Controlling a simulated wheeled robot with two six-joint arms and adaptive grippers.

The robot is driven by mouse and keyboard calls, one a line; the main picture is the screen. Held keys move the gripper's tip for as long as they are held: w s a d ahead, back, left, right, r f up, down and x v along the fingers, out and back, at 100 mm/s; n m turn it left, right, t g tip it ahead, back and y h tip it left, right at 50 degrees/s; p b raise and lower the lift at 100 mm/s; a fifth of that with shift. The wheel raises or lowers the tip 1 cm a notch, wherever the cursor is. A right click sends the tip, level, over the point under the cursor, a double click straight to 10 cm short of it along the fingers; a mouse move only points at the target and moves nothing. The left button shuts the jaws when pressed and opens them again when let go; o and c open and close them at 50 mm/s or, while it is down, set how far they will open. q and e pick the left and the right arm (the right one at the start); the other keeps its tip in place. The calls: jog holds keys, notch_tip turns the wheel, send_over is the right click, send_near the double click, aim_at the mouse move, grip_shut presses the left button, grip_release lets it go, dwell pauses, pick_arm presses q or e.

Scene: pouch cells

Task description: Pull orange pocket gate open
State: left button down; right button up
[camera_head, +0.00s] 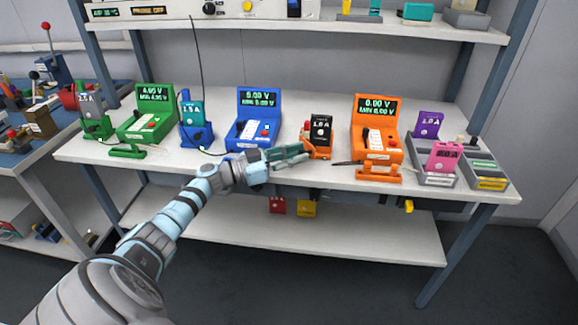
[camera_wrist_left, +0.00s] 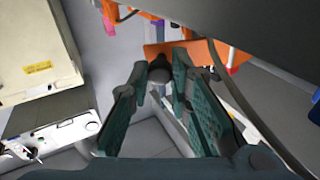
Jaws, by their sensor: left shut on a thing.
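The orange pocket (camera_head: 318,152) stands near the front edge of the bench with a black cell (camera_head: 320,131) marked 1.8 A upright in it. My left gripper (camera_head: 303,150) reaches in from the left at its front side. In the left wrist view the fingertips (camera_wrist_left: 163,68) close around a dark round knob (camera_wrist_left: 158,73) in front of an orange panel (camera_wrist_left: 178,50), which looks like the pocket's gate. The fingers hide part of the gate, and how far it stands open cannot be told. My right gripper is not in view.
A blue tester (camera_head: 252,128) stands left of the pocket and an orange tester (camera_head: 375,135) right of it. An orange stand (camera_head: 379,174) lies before the orange tester. Grey trays (camera_head: 435,180) with a pink cell (camera_head: 443,157) are at the right end.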

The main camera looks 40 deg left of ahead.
pick_arm(q)
jog(key=shift+a, duration=0.1)
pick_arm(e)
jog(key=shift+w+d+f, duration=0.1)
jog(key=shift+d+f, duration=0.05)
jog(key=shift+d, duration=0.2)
pick_arm(q)
jog(key=shift+r, duration=0.1)
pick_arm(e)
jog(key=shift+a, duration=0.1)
pick_arm(q)
jog(key=c, duration=1.5)
grip_release()
jog(key=shift+o, duration=0.2)
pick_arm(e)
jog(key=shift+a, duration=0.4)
